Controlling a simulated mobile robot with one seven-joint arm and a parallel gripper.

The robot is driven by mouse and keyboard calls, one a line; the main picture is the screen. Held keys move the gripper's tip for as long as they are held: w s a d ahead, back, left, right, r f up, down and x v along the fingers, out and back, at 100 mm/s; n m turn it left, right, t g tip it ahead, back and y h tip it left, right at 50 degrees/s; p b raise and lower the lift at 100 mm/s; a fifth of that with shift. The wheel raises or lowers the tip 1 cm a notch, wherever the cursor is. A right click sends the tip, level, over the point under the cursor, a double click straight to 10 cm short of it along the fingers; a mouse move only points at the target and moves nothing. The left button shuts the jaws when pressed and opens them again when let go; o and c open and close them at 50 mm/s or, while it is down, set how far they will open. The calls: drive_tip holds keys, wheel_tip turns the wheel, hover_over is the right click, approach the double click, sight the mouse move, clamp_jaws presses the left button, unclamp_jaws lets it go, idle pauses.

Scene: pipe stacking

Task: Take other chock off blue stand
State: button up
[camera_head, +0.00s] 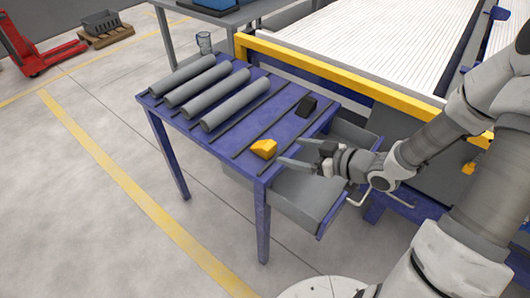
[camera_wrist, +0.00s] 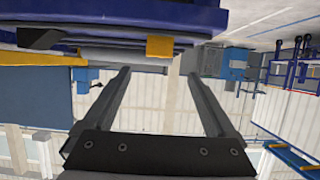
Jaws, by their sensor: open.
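The blue stand (camera_head: 262,185) is a table-like frame with dark rails across its top. A yellow chock (camera_head: 264,148) sits on its near edge, and a black chock (camera_head: 307,106) sits further back on the right. My gripper (camera_head: 289,151) is open and empty, just right of the yellow chock and apart from it. In the wrist view, the stand's edge crosses the top. The yellow chock (camera_wrist: 160,46) shows beyond the two spread fingertips (camera_wrist: 158,74), roughly centred between them. A dark shape at upper left is probably the black chock (camera_wrist: 40,38).
Several grey pipes (camera_head: 207,88) lie side by side on the stand's left part. An open grey drawer (camera_head: 300,198) lies below my gripper. A yellow-edged conveyor (camera_head: 330,68) runs behind.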

sight(268, 145)
drive_tip(key=b+x, duration=0.3)
drive_tip(key=x, duration=0.6)
drive_tip(key=shift+w+a+f+b, duration=0.15)
drive_tip(key=shift+w+b, duration=0.15)
drive_tip(key=shift+b, duration=0.05)
clamp_jaws()
